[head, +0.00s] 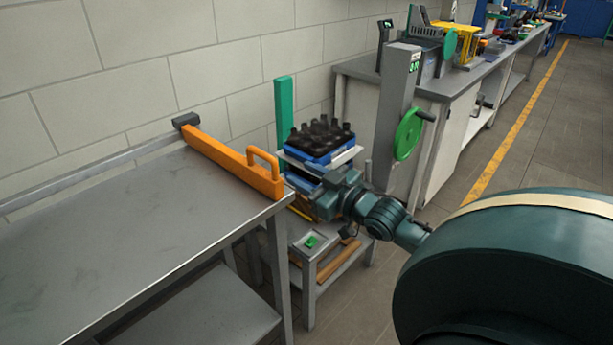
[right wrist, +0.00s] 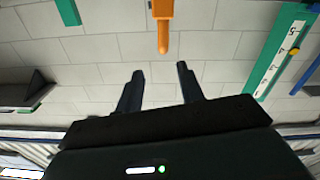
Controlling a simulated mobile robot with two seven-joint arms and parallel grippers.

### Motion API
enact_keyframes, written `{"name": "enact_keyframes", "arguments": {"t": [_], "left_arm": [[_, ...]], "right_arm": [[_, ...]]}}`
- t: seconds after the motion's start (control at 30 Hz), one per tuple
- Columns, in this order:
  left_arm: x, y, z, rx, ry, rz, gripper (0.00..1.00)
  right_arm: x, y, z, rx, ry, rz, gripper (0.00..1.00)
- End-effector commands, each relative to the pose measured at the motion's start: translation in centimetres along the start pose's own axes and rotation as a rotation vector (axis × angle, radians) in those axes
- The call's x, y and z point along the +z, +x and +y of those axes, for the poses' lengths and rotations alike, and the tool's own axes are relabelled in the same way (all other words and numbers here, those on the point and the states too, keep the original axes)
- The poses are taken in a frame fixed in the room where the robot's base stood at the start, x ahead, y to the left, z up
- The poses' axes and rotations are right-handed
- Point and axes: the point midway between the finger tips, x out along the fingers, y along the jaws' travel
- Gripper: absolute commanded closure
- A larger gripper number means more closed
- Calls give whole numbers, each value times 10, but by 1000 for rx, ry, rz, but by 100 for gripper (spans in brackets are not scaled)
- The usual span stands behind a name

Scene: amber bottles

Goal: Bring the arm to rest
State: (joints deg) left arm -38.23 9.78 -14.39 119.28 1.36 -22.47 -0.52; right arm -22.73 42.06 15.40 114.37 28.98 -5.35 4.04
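My right arm reaches in from the lower right of the head view, and its gripper (head: 340,195) is beside and in front of a stack with a blue crate (head: 325,158). Dark bottles (head: 320,136) stand close together in the top of that crate. In the right wrist view the two fingers of my right gripper (right wrist: 159,75) are apart, with nothing between them. An orange part (right wrist: 163,25) shows beyond the fingertips there, against the wall. The fingertips are hard to make out in the head view. My left gripper is not in view.
A bare grey table (head: 130,225) fills the left, with an orange bar and handle (head: 235,165) along its far end. A low stand (head: 310,245) is below my gripper. A grey column with a green handwheel (head: 409,133) stands to its right, before a long workbench.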

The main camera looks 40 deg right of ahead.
Motion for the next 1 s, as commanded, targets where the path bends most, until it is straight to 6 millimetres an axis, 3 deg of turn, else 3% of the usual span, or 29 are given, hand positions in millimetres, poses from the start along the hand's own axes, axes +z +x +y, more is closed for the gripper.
{"name": "enact_keyframes", "arguments": {"t": [0.4, 0.53, 0.67, 0.8, 0.9, 1.0], "left_arm": [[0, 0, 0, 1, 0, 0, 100], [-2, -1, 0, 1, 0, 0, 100], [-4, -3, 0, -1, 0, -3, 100], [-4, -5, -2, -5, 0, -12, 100], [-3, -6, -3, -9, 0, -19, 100], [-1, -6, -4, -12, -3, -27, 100]], "right_arm": [[2, 0, -1, -1, 2, -4, 62], [25, -7, -20, -14, 17, -56, 62], [77, -30, -73, -55, 50, -185, 62], [130, -69, -156, -125, 94, -347, 62], [150, -98, -216, -177, 122, -442, 62], [159, -122, -264, -222, 146, -511, 62]]}}
